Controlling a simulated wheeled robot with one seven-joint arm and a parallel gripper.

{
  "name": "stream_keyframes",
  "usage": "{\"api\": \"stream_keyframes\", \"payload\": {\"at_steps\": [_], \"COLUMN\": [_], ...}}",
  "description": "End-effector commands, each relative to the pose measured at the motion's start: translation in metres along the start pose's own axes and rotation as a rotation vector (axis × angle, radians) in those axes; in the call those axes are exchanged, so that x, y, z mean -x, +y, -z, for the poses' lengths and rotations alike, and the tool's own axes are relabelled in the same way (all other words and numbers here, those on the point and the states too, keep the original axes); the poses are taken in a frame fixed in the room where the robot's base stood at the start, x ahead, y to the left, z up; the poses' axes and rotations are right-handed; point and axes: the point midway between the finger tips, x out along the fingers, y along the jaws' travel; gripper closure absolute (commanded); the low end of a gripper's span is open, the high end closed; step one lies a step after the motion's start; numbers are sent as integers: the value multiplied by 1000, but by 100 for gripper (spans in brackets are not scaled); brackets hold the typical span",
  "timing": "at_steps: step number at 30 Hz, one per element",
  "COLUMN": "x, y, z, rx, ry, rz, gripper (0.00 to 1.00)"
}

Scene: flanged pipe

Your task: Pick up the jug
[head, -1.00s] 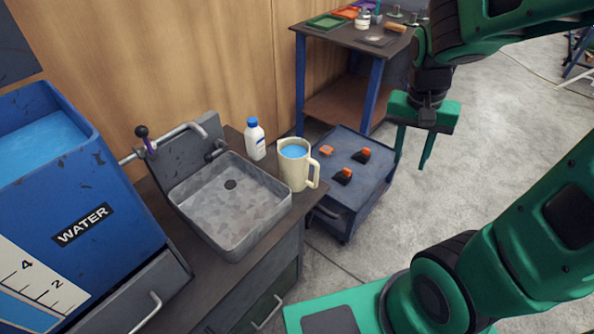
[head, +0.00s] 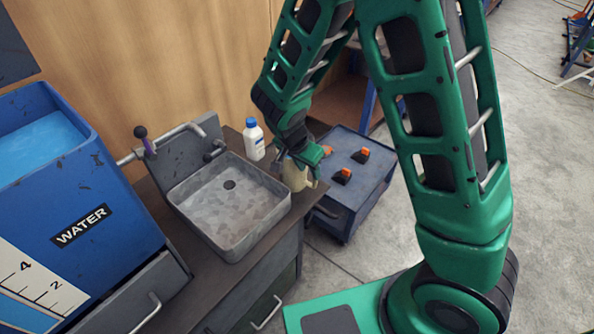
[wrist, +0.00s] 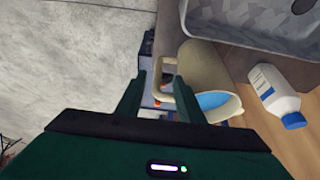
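The cream jug (head: 294,179) stands on the dark counter (head: 277,220), just right of the sink. In the head view my gripper (head: 304,160) hides most of its top. In the wrist view the jug (wrist: 207,76) shows blue water inside, and its handle (wrist: 157,82) is on the left side. My gripper (wrist: 159,84) is open there, with one finger on each side of the handle. I cannot tell whether either finger touches the handle.
The metal sink (head: 228,205) with its tap is left of the jug. A white bottle with a blue cap (head: 254,140) stands close behind the jug. A blue cart (head: 352,195) with orange-and-black items is to the right. A blue water tank (head: 80,190) is far left.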

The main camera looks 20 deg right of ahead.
Motion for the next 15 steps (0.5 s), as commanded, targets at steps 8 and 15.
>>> {"api": "stream_keyframes", "payload": {"at_steps": [8, 15], "x": [-24, -51], "y": [0, 2], "z": [0, 1], "rx": [1, 1], "ry": [-1, -1], "rz": [0, -4], "gripper": [66, 66]}}
